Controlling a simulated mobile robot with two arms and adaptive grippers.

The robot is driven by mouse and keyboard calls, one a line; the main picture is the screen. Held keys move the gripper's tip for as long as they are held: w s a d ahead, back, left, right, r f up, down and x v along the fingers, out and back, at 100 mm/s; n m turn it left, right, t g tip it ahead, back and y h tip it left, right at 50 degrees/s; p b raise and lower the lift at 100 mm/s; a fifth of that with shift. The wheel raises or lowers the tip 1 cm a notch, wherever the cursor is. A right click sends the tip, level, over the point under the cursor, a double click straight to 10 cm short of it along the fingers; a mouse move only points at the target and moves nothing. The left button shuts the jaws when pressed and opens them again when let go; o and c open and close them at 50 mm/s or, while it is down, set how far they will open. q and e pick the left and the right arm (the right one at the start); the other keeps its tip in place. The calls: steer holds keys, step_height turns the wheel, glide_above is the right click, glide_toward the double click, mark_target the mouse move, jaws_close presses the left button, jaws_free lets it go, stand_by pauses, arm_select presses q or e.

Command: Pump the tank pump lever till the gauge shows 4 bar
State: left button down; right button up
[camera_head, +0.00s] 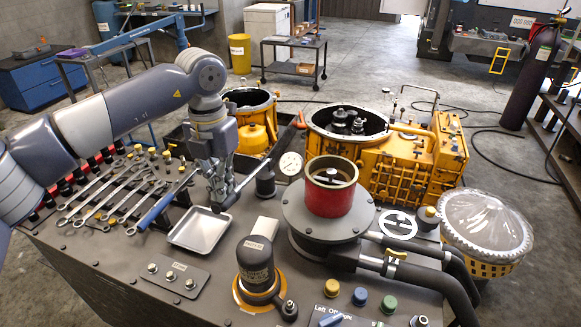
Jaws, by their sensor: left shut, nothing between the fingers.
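My left gripper (218,203) comes in from the left and points down, shut and empty, above the bench near the far edge of a shallow metal tray. A round white-faced gauge (290,163) stands just right of it; its needle is too small to read. A small black cylindrical part (265,182) stands between gripper and gauge. A thin bar (246,180) runs close beside the fingers toward that part; I cannot tell if it is the pump lever or whether the fingers touch it. A blue-handled bar (158,208) slants left of the gripper. My right gripper is out of view.
The metal tray (200,231) lies below the gripper. Several wrenches (105,196) lie left. A red cylinder on a grey flange (331,187) and an amber-based unit (257,268) stand right and in front. Yellow housings (392,165) stand behind.

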arm_select(q)
steer(key=shift+f+b, duration=2.15)
steer(key=shift+f, duration=1.4)
step_height(320, 180, up, 8)
steer(key=p, duration=0.5)
steer(key=shift+r, duration=0.25)
steer(key=shift+f, duration=0.1)
steer(key=shift+f+b, duration=2.7)
steer(key=shift+f, duration=1.4)
step_height(320, 180, up, 8)
steer(key=p, duration=0.5)
steer(key=shift+r, duration=0.15)
